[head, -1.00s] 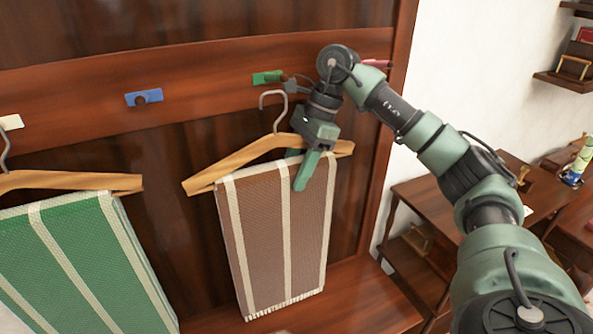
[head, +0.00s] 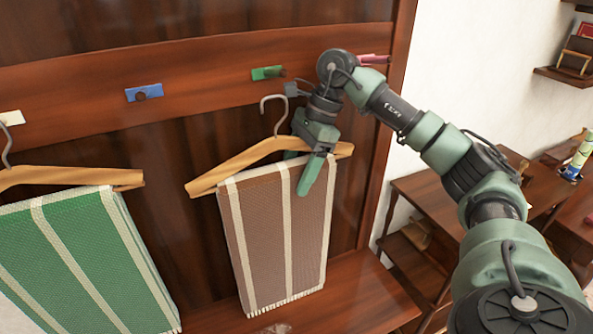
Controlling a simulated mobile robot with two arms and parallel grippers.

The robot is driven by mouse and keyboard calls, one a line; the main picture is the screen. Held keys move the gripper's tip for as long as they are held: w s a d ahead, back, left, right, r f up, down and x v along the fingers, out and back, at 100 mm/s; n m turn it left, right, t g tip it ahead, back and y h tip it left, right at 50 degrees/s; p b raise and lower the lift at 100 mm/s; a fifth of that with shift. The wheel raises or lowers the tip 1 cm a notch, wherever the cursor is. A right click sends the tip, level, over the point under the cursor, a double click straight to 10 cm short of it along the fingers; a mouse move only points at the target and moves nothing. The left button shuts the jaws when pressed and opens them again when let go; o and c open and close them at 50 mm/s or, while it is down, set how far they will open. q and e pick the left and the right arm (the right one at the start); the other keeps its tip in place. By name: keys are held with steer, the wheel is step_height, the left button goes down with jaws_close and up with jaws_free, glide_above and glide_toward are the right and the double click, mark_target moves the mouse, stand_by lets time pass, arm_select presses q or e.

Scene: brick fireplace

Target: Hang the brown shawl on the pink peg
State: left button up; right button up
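The brown shawl (head: 262,235), with cream stripes, hangs folded over a wooden hanger (head: 235,164) with a grey metal hook. The hook's top is below the green peg (head: 268,73) and apart from it. My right gripper (head: 303,172) is shut on the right arm of this hanger, with one finger in front of the shawl and the other mostly hidden behind. The pink peg (head: 374,58) is up and right of the hook, partly behind my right wrist. My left gripper is out of view.
A green striped shawl (head: 75,250) hangs on another hanger at left, below a white peg (head: 12,118). A blue peg (head: 143,92) is bare. A wooden bench (head: 350,300) lies below. Wooden desks (head: 430,200) stand at right.

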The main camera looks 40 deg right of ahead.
steer(key=shift+r, duration=0.1)
steer(key=shift+r, duration=0.2)
steer(key=b+v, duration=0.1)
steer(key=v, duration=0.5)
steer(key=shift+d+r, duration=0.15)
steer(key=shift+r, duration=0.15)
steer(key=p+v, duration=0.1)
steer(key=v, duration=0.3)
steer(key=shift+r, duration=0.2)
steer(key=shift+s+d+r, duration=0.1)
steer(key=shift+d+r, duration=0.15)
steer(key=shift+r, duration=0.1)
